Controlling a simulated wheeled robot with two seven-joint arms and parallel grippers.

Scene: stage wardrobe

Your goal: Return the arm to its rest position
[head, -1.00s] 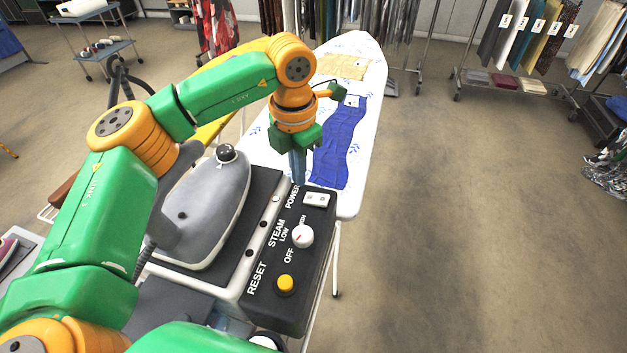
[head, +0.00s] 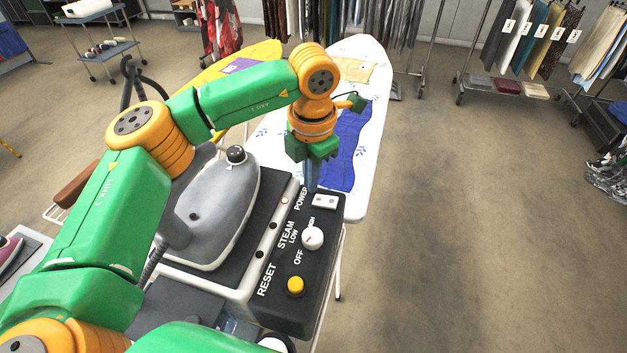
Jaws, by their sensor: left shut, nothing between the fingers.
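My left arm, green and orange, reaches in from the left in the head view. Its gripper (head: 311,182) points down, shut and empty, just behind the power switch (head: 324,201) on the black control panel (head: 318,270). I cannot tell whether the fingertips touch the panel. The panel also has a white steam dial (head: 312,238) and a yellow reset button (head: 295,286). A grey iron (head: 215,215) rests on the dark plate left of the panel, partly hidden by my arm. My right gripper is out of view.
A white ironing board (head: 277,140) extends behind the panel, with blue cloth (head: 343,158) and tan cloth (head: 354,69) on it. A yellow board (head: 256,53) lies to its left. Garment racks line the back. The floor (head: 470,220) on the right is clear.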

